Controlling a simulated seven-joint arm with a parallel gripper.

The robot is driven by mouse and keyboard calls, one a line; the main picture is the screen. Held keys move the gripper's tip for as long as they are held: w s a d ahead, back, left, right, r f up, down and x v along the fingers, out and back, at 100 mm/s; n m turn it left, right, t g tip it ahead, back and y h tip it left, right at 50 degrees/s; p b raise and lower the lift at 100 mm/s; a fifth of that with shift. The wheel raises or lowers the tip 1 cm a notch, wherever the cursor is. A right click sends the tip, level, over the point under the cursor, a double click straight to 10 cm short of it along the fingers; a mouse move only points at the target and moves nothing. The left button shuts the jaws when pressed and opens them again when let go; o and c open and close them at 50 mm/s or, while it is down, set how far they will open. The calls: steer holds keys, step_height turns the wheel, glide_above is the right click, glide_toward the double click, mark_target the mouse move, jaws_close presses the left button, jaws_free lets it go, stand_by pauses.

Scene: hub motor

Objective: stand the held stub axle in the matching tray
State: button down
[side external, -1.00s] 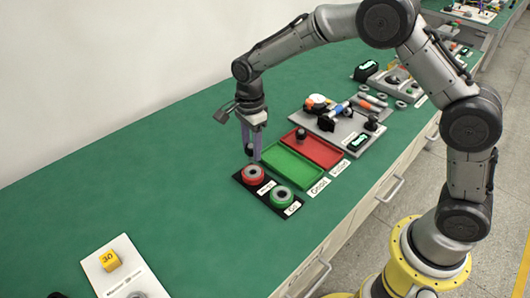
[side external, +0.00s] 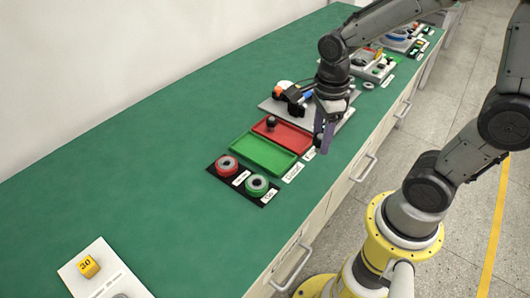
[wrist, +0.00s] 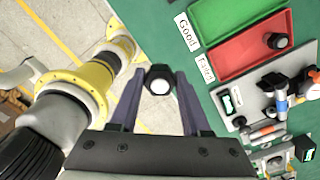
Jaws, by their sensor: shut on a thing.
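My gripper (side external: 322,148) is shut on a stub axle (wrist: 158,80), a dark piece with a pale round end, held between the fingertips in the wrist view. In the side view the fingers hide most of it. The gripper is in the air near the table's front edge, to the right of the trays. The green tray (side external: 236,147), by the label "Good" (wrist: 186,32), is empty in the side view. The red tray (side external: 304,148), by the label "Failed" (wrist: 205,68), holds another dark stub axle (side external: 271,122), which stands upright.
A black plate with a red ring (side external: 227,165) and a green ring (side external: 257,186) lies left of the trays. A grey board (side external: 268,104) with several parts is behind them. A white card with a yellow block (side external: 88,266) is at the front left. The table between is clear.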

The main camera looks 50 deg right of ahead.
steer(key=w+f, duration=0.3)
steer(key=w, duration=0.1)
steer(key=w+f, duration=0.2)
steer(key=w, duration=0.2)
steer(key=w+d+f, duration=0.1)
steer(key=w+f, duration=0.2)
steer(key=w, duration=0.1)
steer(key=shift+w+f, duration=0.3)
steer(key=shift+f, duration=0.05)
steer(key=shift+w+f, duration=0.55)
steer(key=shift+f, duration=1.55)
steer(key=shift+f, duration=0.1)
steer(key=shift+c, duration=1.8)
jaws_free()
